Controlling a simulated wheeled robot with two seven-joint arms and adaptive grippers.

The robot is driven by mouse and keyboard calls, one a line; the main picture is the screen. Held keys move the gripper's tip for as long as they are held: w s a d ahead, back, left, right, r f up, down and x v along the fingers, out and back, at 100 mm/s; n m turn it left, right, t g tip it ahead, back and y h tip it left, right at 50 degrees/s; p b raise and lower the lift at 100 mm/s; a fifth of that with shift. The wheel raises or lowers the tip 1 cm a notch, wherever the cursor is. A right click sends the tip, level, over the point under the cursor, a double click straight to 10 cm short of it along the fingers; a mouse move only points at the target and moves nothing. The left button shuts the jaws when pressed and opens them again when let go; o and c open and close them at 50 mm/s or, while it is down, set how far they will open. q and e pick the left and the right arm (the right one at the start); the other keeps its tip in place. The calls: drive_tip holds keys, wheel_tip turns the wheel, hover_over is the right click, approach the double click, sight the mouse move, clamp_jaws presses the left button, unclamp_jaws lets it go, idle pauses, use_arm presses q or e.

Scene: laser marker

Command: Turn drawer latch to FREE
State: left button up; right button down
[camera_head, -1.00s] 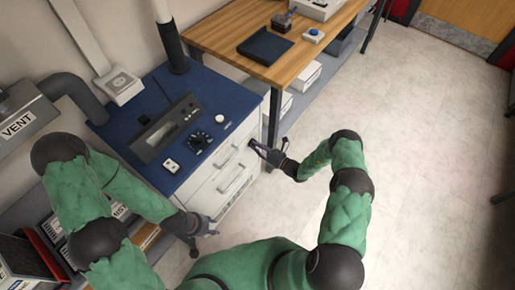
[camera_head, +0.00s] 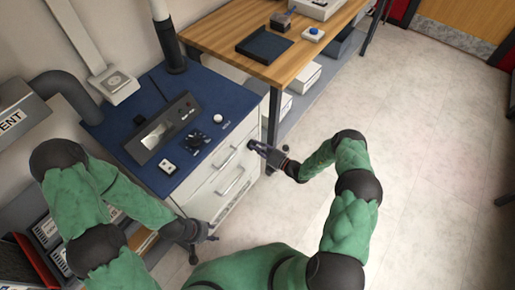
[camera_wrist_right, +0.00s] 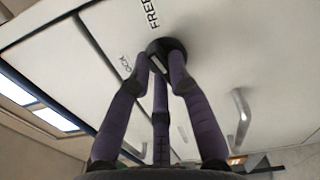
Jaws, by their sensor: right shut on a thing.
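The drawer latch is a dark round knob (camera_wrist_right: 172,46) on the white drawer front (camera_head: 212,181). In the right wrist view, the printed words FREE (camera_wrist_right: 152,14) and LOCK (camera_wrist_right: 128,63), the latter partly hidden, lie beside it. My right gripper (camera_wrist_right: 160,62) has its dark fingers closed around the knob. A light strip shows on the knob between the fingers; which word it points to is hard to tell. In the head view my right gripper (camera_head: 254,146) is at the cabinet's upper right front. My left gripper (camera_head: 211,237) hangs at the cabinet's lower front, away from the latch; its fingers are too small to read.
The blue cabinet top (camera_head: 215,95) carries a display panel (camera_head: 160,128), a black dial (camera_head: 197,140) and a white button (camera_head: 218,119). A drawer handle (camera_wrist_right: 241,118) is near the gripper. A wooden table (camera_head: 285,62) stands behind. The floor (camera_head: 420,150) at right is clear.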

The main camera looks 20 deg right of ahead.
drive_tip(key=shift+f+m, duration=0.1)
drive_tip(key=shift+m, duration=1.2)
drive_tip(key=shift+b, duration=0.3)
drive_tip(key=c, duration=1.1)
unclamp_jaws()
drive_tip(key=shift+d, duration=0.1)
drive_tip(key=shift+c, duration=0.2)
drive_tip(key=v, duration=1.2)
